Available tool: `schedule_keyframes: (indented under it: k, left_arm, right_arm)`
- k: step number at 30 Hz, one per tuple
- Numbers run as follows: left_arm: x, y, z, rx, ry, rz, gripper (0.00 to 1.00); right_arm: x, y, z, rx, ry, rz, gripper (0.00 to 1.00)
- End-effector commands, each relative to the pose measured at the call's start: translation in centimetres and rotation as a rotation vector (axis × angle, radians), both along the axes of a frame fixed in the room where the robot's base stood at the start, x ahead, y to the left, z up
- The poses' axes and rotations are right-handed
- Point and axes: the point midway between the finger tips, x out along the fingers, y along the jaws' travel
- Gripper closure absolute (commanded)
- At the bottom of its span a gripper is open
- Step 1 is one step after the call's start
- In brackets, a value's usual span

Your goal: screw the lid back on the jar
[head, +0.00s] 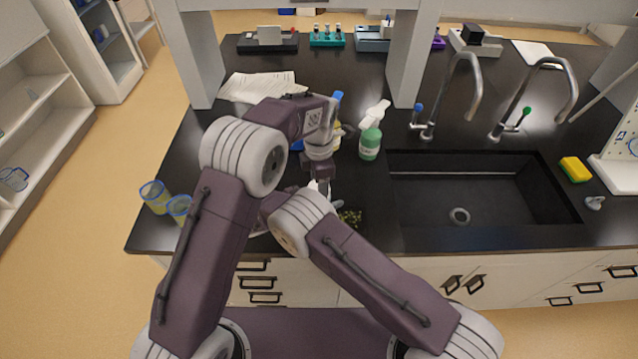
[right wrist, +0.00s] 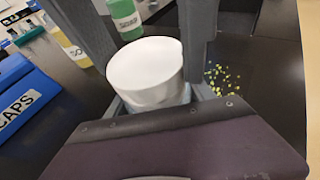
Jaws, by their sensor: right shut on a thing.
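The white lid (right wrist: 145,62) shows from above in the right wrist view, sitting over the jar (right wrist: 158,107), which is mostly hidden below it. My right gripper (right wrist: 160,100) reaches in low from the side and is shut on the jar. Two grey fingers of my left gripper (right wrist: 145,35) come down from above on either side of the lid. I cannot tell whether they press on it. In the head view my left gripper (head: 320,180) points down over the counter's front left. My right gripper (head: 332,200) is partly hidden there by my arms.
A blue CAPS bin (right wrist: 30,100), a yellow bottle (right wrist: 70,45) and a green bottle (head: 369,145) stand close by. Yellow-green bits (head: 350,217) lie near the front edge. Two blue-rimmed beakers (head: 155,196) stand at left. The sink (head: 480,170) lies right.

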Motion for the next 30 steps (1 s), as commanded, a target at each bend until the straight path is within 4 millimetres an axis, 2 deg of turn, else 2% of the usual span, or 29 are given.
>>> schedule_keyframes:
  k: [4, 11, 12, 14, 23, 30]
  left_arm:
    - [0.0, 0.0, 0.0, 0.000, -0.001, -0.152, 0.91]
    - [0.0, 0.0, 0.0, 0.000, -0.002, -0.163, 0.91]
    - [0.0, 0.0, 0.0, 0.000, -0.002, -0.163, 0.37]
    - [0.0, 0.0, 0.0, 0.000, -0.001, -0.163, 0.21]
    - [0.0, 0.0, 0.3, 0.000, 0.001, -0.162, 0.21]
    - [0.0, 0.0, 3.6, 0.000, -0.001, -0.161, 0.21]
  right_arm:
    - [0.0, 0.0, 0.0, 0.000, 0.000, -0.001, 1.00]
    - [0.0, 0.0, 0.0, 0.000, 0.000, -0.001, 1.00]
    - [0.0, 0.0, 0.0, 0.000, 0.000, -0.001, 1.00]
    - [0.0, 0.0, 0.0, 0.000, 0.000, -0.001, 1.00]
    - [0.0, 0.0, 0.0, 0.000, 0.000, 0.000, 1.00]
    - [0.0, 0.0, 0.0, 0.000, 0.000, 0.000, 1.00]
